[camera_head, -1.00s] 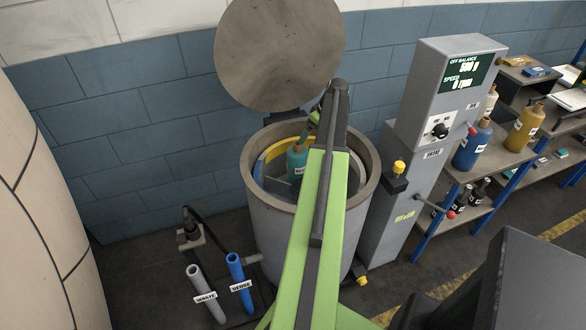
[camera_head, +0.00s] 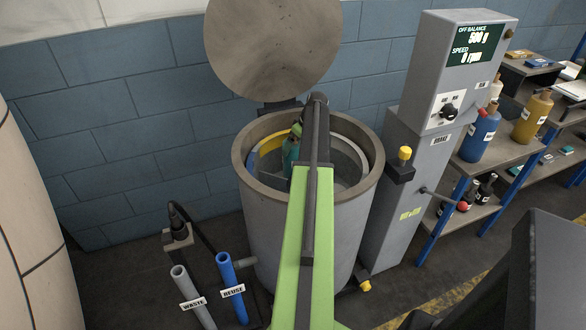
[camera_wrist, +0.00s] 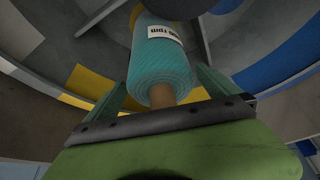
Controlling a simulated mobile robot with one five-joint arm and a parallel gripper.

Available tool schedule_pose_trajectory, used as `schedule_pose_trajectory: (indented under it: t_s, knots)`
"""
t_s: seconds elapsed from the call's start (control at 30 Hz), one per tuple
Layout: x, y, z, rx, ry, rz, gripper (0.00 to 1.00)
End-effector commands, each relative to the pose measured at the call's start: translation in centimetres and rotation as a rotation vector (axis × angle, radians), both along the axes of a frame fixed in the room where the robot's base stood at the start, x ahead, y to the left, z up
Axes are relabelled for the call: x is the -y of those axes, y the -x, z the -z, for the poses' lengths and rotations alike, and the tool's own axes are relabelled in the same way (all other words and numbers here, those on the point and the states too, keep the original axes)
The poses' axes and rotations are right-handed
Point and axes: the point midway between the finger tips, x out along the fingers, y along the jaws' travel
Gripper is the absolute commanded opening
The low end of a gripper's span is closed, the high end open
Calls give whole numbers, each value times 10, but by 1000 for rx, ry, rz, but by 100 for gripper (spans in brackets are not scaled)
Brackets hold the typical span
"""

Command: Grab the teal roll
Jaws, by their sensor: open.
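The teal roll (camera_wrist: 160,62) stands inside the round machine drum, with a white label and a tan core end showing in the wrist view. In the head view only a strip of the roll (camera_head: 290,155) shows, the rest hidden behind my arm. My gripper (camera_wrist: 160,88) is open, with one green finger on each side of the roll's near end. The core end lies between the fingers, close to the palm. I cannot tell whether the fingers touch the roll. The drum (camera_head: 248,185) is a grey open-topped tub with its round lid (camera_head: 272,45) raised behind.
A grey control column (camera_head: 420,150) with a display, yellow knob and red-tipped lever stands right of the drum. Shelves with blue (camera_head: 480,137) and yellow bottles (camera_head: 532,118) are farther right. Grey and blue pipes (camera_head: 232,285) stand at front left. Yellow and blue pieces line the drum's inside.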

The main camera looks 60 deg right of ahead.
Motion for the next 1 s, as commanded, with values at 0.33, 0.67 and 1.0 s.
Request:
schedule_pose_trajectory:
  t_s: [0.33,0.67,1.0]
  knots:
    - [0,-10,22,0,1,-2,100]
    - [0,-10,22,0,1,-2,58]
    - [0,-11,22,1,1,-3,14]
